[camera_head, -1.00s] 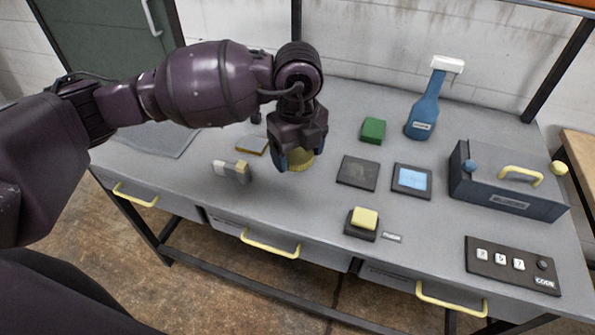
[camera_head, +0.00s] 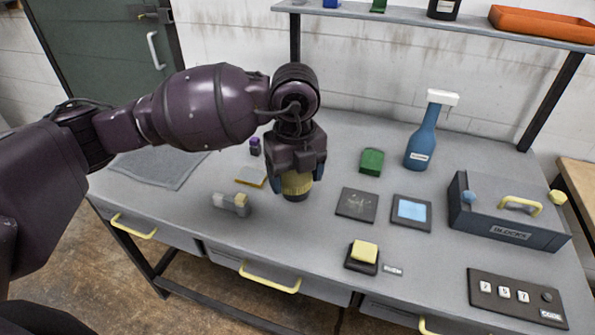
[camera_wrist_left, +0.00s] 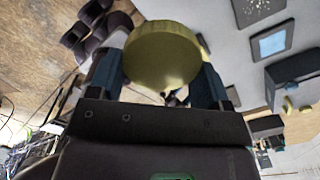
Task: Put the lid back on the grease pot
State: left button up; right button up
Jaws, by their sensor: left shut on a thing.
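My left gripper (camera_head: 297,178) is shut on a yellow ribbed round lid (camera_head: 297,184) over the middle of the workbench. The left wrist view shows the lid (camera_wrist_left: 162,55) as a yellow disc between the two blue-grey fingers (camera_wrist_left: 160,82). A dark round part (camera_head: 296,198) shows just below the lid in the head view. It may be the grease pot, but I cannot tell whether the lid touches it or sits level. The disc hides what is under it in the wrist view. My right gripper is not in view.
A grey-and-yellow block (camera_head: 232,204), a yellow-edged pad (camera_head: 251,177) and a small purple bottle (camera_head: 255,146) stand left of the gripper.

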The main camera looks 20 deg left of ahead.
pick_arm(q)
jog(key=m, duration=0.4)
jog(key=a+f+m, duration=0.1)
jog(key=m, duration=0.1)
jog(key=shift+m, duration=0.3)
jog(key=m, duration=0.4)
jog(key=shift+a+f+m, duration=0.35)
jog(key=shift+f+m, duration=0.05)
jog(key=a+f+m, duration=0.2)
jog(key=m, duration=1.4)
jog(key=s+a+f+m, duration=0.1)
jog(key=a+f+m, duration=0.2)
jog(key=m, duration=1.4)
